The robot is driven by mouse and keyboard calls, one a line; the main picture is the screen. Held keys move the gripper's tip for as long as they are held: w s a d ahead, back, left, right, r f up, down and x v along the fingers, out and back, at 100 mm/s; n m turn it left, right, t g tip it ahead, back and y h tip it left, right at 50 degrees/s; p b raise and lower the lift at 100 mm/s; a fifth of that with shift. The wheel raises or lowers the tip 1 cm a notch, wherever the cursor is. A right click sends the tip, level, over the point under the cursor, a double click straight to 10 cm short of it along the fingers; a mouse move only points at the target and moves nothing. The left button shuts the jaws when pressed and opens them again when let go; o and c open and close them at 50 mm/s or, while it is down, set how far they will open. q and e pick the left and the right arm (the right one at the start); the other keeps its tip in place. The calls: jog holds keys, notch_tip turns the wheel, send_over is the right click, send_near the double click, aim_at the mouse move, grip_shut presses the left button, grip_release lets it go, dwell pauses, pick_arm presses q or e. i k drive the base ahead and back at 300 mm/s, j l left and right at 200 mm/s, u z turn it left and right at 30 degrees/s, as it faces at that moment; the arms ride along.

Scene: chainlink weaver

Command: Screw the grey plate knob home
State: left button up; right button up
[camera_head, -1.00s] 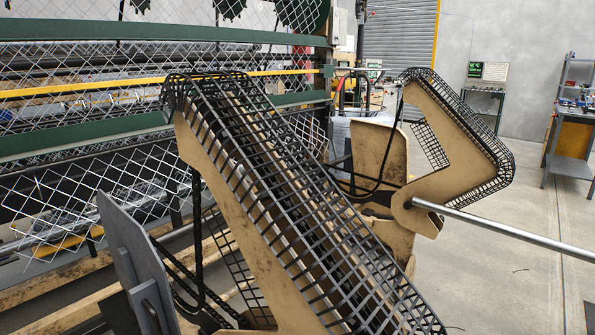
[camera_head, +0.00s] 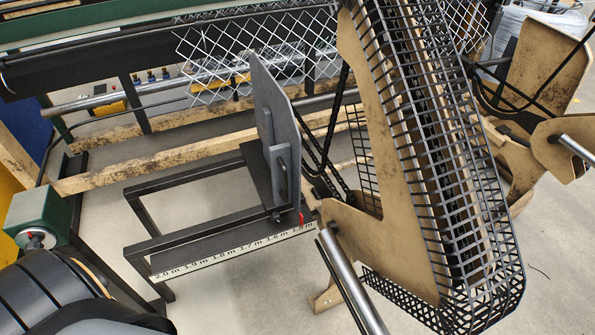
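The grey plate (camera_head: 272,105) stands upright near the middle of the head view, at the right end of a low black rail frame. A grey bracket (camera_head: 282,165) sticks out of its near face. A small dark round part (camera_head: 277,216) shows low on the plate's near side; it may be the knob, but it is too small to tell how far in it is screwed. A red pointer (camera_head: 301,218) is beside the plate's foot. Neither of my grippers shows in this view.
A white measuring scale (camera_head: 232,252) runs along the black frame (camera_head: 150,222). A black mesh guard (camera_head: 455,150) rises to the right of the plate, with a metal bar (camera_head: 350,283) below it. A green box (camera_head: 40,213) stands left. Floor left of the frame is partly clear.

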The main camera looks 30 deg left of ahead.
aim_at(276, 217)
jog(key=u, duration=1.05)
